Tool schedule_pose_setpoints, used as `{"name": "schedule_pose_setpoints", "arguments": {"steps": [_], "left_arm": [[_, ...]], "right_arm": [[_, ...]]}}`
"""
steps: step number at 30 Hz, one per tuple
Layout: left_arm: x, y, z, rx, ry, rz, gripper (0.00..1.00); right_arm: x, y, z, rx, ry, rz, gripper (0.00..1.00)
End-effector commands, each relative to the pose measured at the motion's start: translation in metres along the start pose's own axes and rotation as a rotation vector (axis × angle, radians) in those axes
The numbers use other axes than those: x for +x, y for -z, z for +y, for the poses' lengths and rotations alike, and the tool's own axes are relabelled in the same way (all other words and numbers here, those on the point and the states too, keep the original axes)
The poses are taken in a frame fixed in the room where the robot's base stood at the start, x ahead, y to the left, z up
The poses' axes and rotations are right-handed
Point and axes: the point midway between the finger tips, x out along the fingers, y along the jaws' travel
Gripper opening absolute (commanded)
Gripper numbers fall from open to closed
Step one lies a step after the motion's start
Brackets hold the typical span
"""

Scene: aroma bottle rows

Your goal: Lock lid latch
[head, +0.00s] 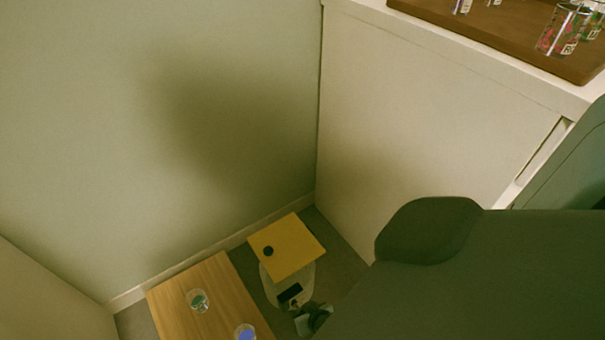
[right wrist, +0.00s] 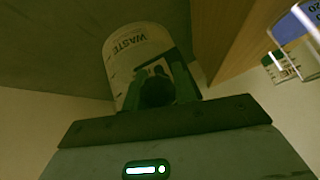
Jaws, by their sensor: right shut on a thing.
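A pale round waste bin (head: 273,287) stands on the floor at the bottom middle of the head view, under a square yellow lid (head: 290,245) with a black knob. A dark panel and a small dark latch part (head: 294,304) show on its front. In the right wrist view the bin (right wrist: 133,48) appears tilted, with the word WASTE on its side. My right gripper (head: 312,317) is at the bin's front; in the right wrist view its fingers (right wrist: 157,90) are shut on a dark piece, seemingly the latch. Shadow hides the exact contact. My left gripper is not in view.
A wooden table (head: 190,320) with glass containers (head: 198,300) stands left of the bin. A white cabinet (head: 430,100) rises at right, with a brown tray (head: 480,30) of glasses on top. Walls close off the back and left. Bare floor is narrow here.

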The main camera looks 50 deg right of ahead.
Motion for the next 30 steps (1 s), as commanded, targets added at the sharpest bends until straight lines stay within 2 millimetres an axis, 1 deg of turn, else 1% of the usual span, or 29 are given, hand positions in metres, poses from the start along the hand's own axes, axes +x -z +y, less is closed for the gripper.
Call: {"name": "schedule_pose_setpoints", "arguments": {"steps": [12,13,17,18,26,30], "left_arm": [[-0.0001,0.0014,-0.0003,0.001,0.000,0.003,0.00],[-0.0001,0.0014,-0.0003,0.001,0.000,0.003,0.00],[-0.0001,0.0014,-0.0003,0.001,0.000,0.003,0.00],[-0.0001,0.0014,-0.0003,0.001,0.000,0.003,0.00],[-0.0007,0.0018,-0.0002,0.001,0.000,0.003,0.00],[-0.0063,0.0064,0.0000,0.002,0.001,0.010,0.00]], "right_arm": [[0.0005,0.0010,-0.0003,0.000,-0.001,-0.007,0.00],[0.0005,0.0010,-0.0003,0.000,-0.001,-0.006,0.30],[0.0004,0.0009,-0.0003,0.000,-0.001,-0.006,0.47],[0.0004,0.0009,-0.0002,0.000,-0.001,-0.006,0.50],[-0.0005,0.0004,0.0000,0.000,-0.001,-0.006,0.50],[-0.0089,0.0015,-0.0005,0.001,-0.001,-0.006,0.50]]}}
